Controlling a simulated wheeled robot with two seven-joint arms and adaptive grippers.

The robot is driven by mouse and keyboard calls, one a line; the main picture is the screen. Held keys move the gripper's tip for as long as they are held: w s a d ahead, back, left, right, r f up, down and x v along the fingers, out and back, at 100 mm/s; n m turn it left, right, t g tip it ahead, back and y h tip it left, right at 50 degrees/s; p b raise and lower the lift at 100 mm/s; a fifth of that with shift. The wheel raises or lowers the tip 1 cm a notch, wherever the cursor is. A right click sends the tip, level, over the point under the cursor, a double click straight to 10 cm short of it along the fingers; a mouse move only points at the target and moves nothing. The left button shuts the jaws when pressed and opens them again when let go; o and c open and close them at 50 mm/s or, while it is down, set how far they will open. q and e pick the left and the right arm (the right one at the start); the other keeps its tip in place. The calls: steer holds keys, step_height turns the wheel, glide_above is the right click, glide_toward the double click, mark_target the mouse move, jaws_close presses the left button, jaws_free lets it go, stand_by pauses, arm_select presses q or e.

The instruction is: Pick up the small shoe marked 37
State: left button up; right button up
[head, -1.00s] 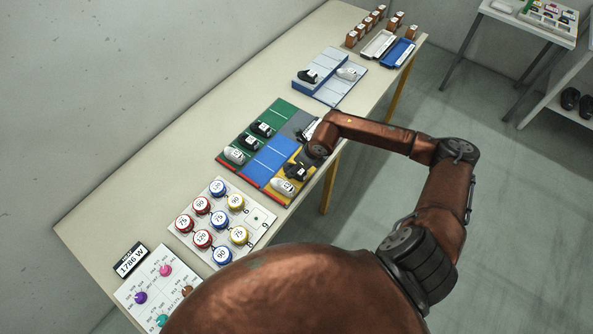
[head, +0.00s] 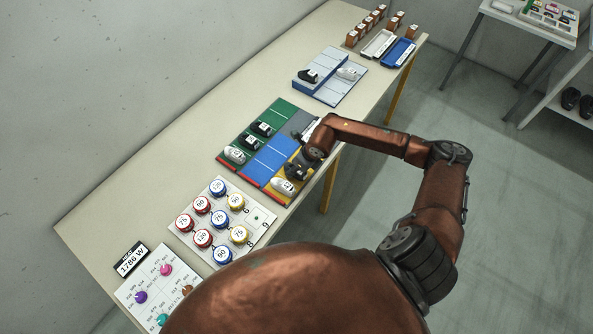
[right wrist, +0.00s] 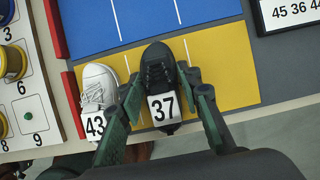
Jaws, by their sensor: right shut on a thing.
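The small black shoe marked 37 (right wrist: 161,80) stands on the yellow panel (right wrist: 225,65) in the right wrist view, its white tag facing me. My right gripper (right wrist: 166,82) is shut on this shoe, one finger on each side of it. In the head view my right gripper (head: 297,170) is over the yellow panel, and its wrist and fingers largely hide the black shoe. I cannot tell any gap between the shoe and the panel. My left gripper is in neither view.
A white shoe marked 43 (right wrist: 98,88) stands close on the left of the black shoe. Other shoes stand on the green panel (head: 283,112). A board of round numbered pieces (head: 259,233) lies nearer me. The blue panel (head: 267,160) is bare.

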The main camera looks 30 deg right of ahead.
steer(key=shift+c, duration=0.9)
steer(key=shift+r, duration=0.1)
